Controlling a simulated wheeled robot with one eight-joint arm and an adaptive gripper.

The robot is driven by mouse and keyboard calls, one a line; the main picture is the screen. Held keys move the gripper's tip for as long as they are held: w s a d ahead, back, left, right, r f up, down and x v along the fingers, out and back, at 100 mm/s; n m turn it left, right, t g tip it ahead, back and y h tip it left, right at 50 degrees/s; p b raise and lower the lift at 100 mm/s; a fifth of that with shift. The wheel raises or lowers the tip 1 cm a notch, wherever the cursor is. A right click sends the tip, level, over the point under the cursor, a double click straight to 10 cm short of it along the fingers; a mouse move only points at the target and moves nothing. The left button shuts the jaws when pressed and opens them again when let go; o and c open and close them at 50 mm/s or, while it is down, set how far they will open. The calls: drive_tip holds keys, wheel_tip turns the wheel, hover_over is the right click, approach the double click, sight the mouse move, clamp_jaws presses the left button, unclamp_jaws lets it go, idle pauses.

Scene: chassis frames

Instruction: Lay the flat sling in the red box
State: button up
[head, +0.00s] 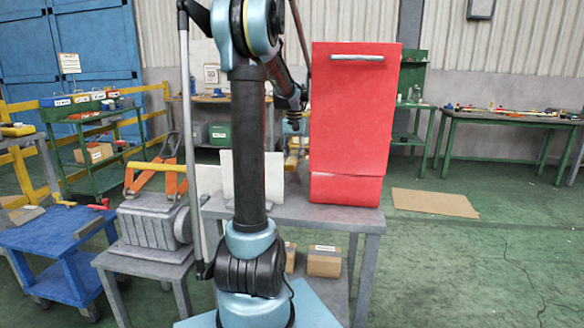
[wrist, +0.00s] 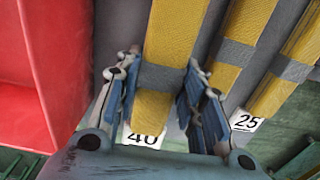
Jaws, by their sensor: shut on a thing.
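The red box (head: 346,190) stands on a grey table, with a tall red panel like a raised lid and a silver handle above it. Its inside is hidden in the head view. Red walls of the box (wrist: 22,60) fill the left of the wrist view. My gripper (wrist: 162,75) is shut on a yellow flat sling (wrist: 178,28) with a grey band, its fingers on either side of the strap. A tag reading 40 shows just below this sling.
The grey table (head: 350,218) carries the box. A grey motor-like casting (head: 150,222) and blue cart (head: 70,240) stand left.

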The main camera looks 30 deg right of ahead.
sight(294, 155)
drive_tip(key=shift+f, duration=2.05)
drive_tip(key=o, duration=1.3)
wheel_tip(294, 155, up, 12)
drive_tip(key=shift+f, duration=0.2)
drive_tip(key=shift+o, duration=0.6)
drive_tip(key=r, duration=0.5)
drive_tip(key=shift+w+r, duration=0.25)
drive_tip(key=shift+r, duration=0.15)
wheel_tip(294, 155, down, 11)
drive_tip(key=shift+f, duration=0.1)
drive_tip(key=shift+s+f, duration=0.2)
drive_tip(key=shift+f, duration=2.75)
